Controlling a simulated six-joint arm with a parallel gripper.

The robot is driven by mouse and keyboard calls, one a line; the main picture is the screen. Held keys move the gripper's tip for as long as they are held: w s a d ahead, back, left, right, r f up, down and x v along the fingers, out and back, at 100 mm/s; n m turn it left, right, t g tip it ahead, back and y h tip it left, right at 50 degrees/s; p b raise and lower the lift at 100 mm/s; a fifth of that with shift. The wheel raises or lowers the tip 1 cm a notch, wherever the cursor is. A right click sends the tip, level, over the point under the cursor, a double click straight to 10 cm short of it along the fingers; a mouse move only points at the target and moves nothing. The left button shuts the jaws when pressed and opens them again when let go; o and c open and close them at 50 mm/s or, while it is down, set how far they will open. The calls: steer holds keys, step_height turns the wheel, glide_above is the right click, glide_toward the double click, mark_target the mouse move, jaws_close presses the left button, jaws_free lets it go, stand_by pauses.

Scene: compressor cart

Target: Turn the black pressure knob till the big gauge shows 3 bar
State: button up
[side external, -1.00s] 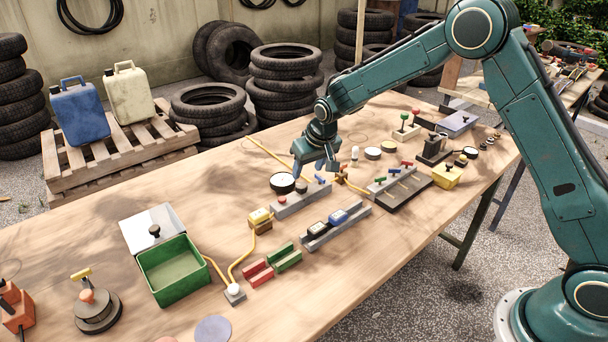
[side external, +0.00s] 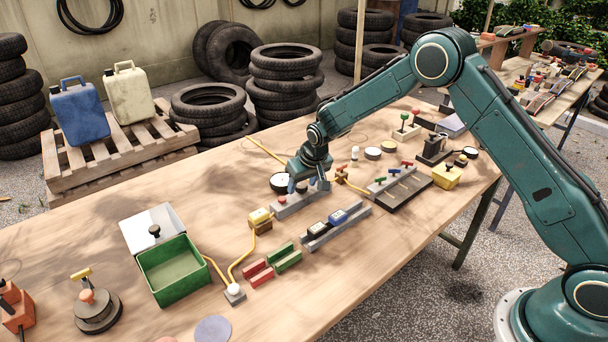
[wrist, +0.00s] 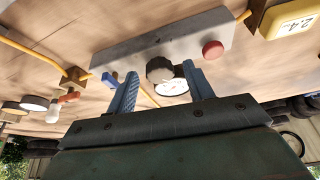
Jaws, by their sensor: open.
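The black pressure knob (wrist: 159,69) stands on a grey block (wrist: 130,45) in the wrist view. My gripper (wrist: 160,72) is open, with one blue finger on either side of the knob. I see no clear contact with it. In the side view my gripper (side external: 308,186) is low over the same block (side external: 290,204), and its fingers largely hide the knob. The big round gauge (side external: 280,183) has a white face and black rim. It shows partly in the wrist view (wrist: 172,89), behind the knob; its needle is too small to read.
A red button (wrist: 212,50) and a blue valve handle (wrist: 109,79) flank the knob closely. A yellow box (wrist: 292,18) shows 2.4. A grey rail (side external: 335,227) with two displays lies in front.

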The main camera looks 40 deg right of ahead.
steer(key=c, duration=1)
steer(key=shift+a, duration=0.1)
steer(key=shift+m+h, duration=0.3)
steer(key=shift+m, duration=0.5)
steer(key=o, duration=1)
steer(key=shift+r, duration=0.2)
